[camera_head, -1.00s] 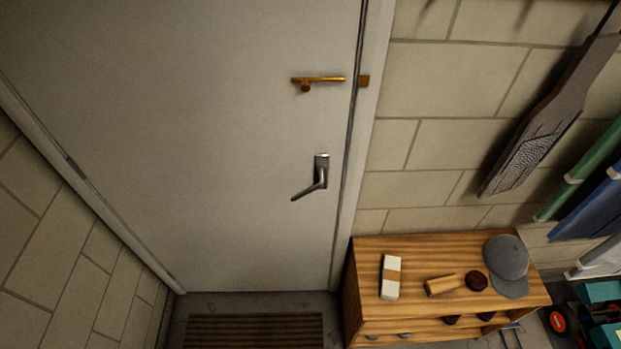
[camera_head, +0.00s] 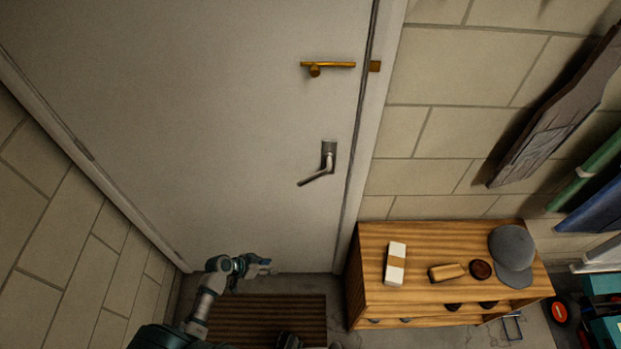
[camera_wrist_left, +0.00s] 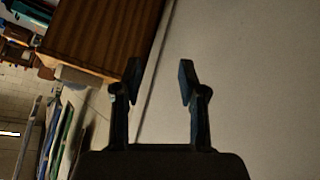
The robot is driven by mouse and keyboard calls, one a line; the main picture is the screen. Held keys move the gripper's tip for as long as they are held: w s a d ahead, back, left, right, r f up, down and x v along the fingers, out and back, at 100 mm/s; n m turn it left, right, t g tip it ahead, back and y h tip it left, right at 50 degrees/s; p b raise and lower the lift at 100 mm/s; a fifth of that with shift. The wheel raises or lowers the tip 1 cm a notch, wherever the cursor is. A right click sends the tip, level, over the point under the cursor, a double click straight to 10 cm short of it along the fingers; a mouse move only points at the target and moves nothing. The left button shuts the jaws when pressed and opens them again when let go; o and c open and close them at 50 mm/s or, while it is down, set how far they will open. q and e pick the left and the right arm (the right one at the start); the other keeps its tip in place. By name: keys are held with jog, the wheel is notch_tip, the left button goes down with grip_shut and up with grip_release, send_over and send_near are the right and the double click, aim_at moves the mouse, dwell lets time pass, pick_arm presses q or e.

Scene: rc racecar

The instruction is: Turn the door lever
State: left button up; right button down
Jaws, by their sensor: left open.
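The silver door lever (camera_head: 318,177) is on the right side of the grey door (camera_head: 200,130), below a brass latch (camera_head: 328,66). Its handle points left and slopes down from its plate. My left gripper (camera_head: 268,266) is low in front of the door, below and left of the lever and apart from it. The left wrist view shows its two fingers (camera_wrist_left: 158,80) spread, with nothing between them. The lever does not show in that view. My right gripper is not in view.
A wooden cabinet (camera_head: 360,305) stands right of the door, with a white box (camera_head: 395,264), a brush (camera_head: 446,272) and a grey cap (camera_head: 511,252) on top. A brown mat (camera_head: 270,320) lies before the door. Boards and rolls lean on the right wall.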

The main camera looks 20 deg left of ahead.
pick_arm(q)
jog(key=w+a+r+m+t+h, duration=0.15)
jog(key=w+r, duration=0.25)
jog(key=r, duration=0.5)
jog(key=w+a+r+m+t+h, duration=0.1)
jog(key=w+r+m+t+h, duration=0.15)
jog(key=r, duration=0.55)
jog(key=m+h, duration=0.5)
jog(key=m, duration=0.1)
send_near(306, 180)
jog(key=p+x, duration=0.4)
jog(key=x, duration=0.5)
jog(key=shift+w+d, duration=0.15)
jog(key=shift+d, duration=0.05)
jog(key=shift+p+x, duration=0.3)
jog(key=shift+x, duration=0.5)
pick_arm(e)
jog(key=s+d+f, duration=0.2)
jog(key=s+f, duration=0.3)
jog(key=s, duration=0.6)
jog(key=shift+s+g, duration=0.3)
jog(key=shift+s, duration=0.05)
pick_arm(q)
jog(key=shift+f, duration=0.1)
grip_shut()
